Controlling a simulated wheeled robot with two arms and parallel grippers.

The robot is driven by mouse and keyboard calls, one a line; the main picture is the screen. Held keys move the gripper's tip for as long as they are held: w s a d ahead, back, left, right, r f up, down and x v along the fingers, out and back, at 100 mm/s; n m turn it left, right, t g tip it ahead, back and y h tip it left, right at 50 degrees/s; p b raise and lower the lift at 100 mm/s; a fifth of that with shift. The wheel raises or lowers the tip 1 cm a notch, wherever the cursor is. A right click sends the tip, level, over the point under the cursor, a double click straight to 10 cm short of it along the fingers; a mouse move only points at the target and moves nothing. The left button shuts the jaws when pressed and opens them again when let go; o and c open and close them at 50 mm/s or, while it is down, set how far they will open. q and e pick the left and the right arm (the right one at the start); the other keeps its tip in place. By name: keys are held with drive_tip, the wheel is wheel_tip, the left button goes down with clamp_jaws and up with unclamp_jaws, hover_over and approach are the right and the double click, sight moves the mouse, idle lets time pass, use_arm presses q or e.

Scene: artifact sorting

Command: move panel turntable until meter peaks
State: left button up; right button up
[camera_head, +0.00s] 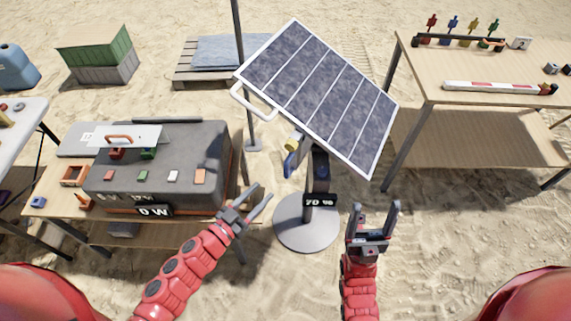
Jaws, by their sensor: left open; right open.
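A tilted solar panel (318,92) with a white frame stands on a post above a round grey base (306,232). A white handle (254,102) sticks out at its left edge. A black label on the post (320,200) seems to read 70 with blurred marks after it. A dark box on the left table carries a black meter display (153,211) reading 0 W. My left gripper (259,197) is open and empty, between the box and the base, below the handle. My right gripper (375,217) is open and empty, right of the base. Neither touches the panel.
A wooden table (480,68) at the right holds a rack of coloured pieces and a red-white bar (492,87). A thin dark pole (241,50) stands behind the panel's left edge. A pallet, crates and a blue jug lie behind on sand.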

sight(285, 169)
use_arm(q)
drive_tip(key=shift+p+x, duration=1.1)
drive_tip(key=shift+x, duration=4.85)
clamp_jaws()
